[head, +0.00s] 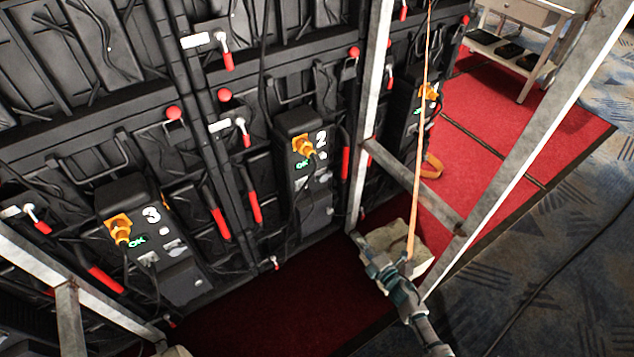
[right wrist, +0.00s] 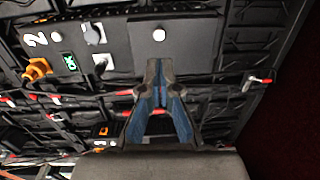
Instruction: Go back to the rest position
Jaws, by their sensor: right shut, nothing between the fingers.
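My right gripper (head: 368,255) reaches in from the bottom right in the head view, low in front of the video wall and by a pale block at the foot of a metal post. In the right wrist view its fingers (right wrist: 159,68) are shut with nothing between them, and the panel with unit 2 shows beyond them. My left gripper is not in the head view. The black video wall carries unit 3 (head: 150,240) at the left and unit 2 (head: 310,175) in the middle, each with an orange connector and a green OK light.
A metal frame post (head: 372,100) and a slanting bar (head: 545,150) stand close to my right arm. An orange strap (head: 421,150) hangs down to the pale block (head: 395,240). A small table (head: 515,15) stands on the red carpet (head: 520,130) at the back right.

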